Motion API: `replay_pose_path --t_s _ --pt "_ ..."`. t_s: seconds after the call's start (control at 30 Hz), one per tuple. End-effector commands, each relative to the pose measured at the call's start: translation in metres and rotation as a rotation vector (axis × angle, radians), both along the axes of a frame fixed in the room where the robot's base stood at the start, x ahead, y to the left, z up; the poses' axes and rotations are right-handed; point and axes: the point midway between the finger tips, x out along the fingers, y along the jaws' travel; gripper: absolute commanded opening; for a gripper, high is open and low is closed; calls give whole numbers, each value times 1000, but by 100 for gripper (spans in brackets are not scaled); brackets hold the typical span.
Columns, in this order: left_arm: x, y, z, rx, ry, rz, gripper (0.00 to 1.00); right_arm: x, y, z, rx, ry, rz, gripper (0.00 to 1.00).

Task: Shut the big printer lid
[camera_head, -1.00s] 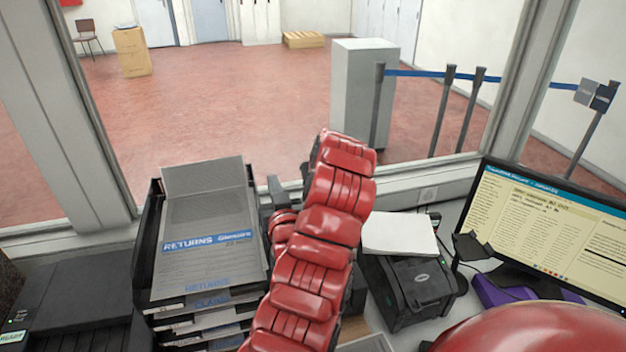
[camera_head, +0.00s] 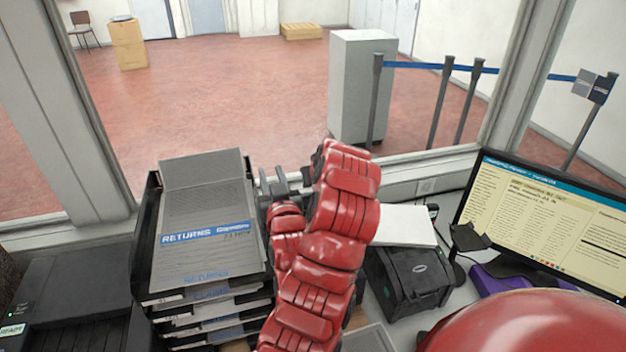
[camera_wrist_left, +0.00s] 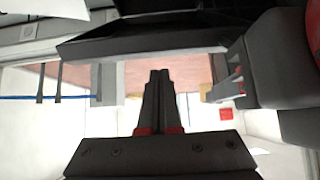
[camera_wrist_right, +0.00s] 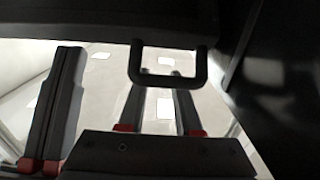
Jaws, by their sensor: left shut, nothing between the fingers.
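The dark printer at the lower left (camera_head: 75,285) carries a green READY label; it seems to be the big printer, but I cannot tell how its lid stands. My right gripper (camera_head: 283,182) is beside the paper tray stack. In the right wrist view, its fingers (camera_wrist_right: 160,100) are apart, with a dark U-shaped handle (camera_wrist_right: 168,82) crossing near their tips. I cannot tell what that handle belongs to, or whether they touch. My left gripper (camera_wrist_left: 160,85) is shut and empty below a dark flat panel (camera_wrist_left: 150,38); I cannot make it out in the head view.
A stack of black trays (camera_head: 146,235) holds papers marked RETURNS. A small printer (camera_head: 415,278) with white paper (camera_head: 403,226) on top stands right of my arm. A monitor (camera_head: 545,225) is at the far right. A window frame (camera_head: 300,178) borders the counter's back.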

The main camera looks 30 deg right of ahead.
Motion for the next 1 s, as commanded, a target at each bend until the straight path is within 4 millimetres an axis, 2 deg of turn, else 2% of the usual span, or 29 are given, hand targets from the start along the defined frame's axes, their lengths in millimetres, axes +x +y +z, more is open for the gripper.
replay_pose_path --t_s 0.03,0.23,0.53,0.67,0.87,1.0 --pt "0 0 0 0 0 0 0 0 0 0 0 0 0 44" --pt "0 0 0 0 0 0 0 0 0 0 0 0 0 80" --pt "0 0 1 0 0 0 0 0 0 0 0 0 0 81" --pt "0 0 5 0 0 0 0 7 -3 6 0 0 -2 81" --pt "0 0 21 0 0 0 0 37 -12 24 1 -2 -2 81" --pt "0 0 33 0 0 0 0 65 -20 33 2 2 -2 81"
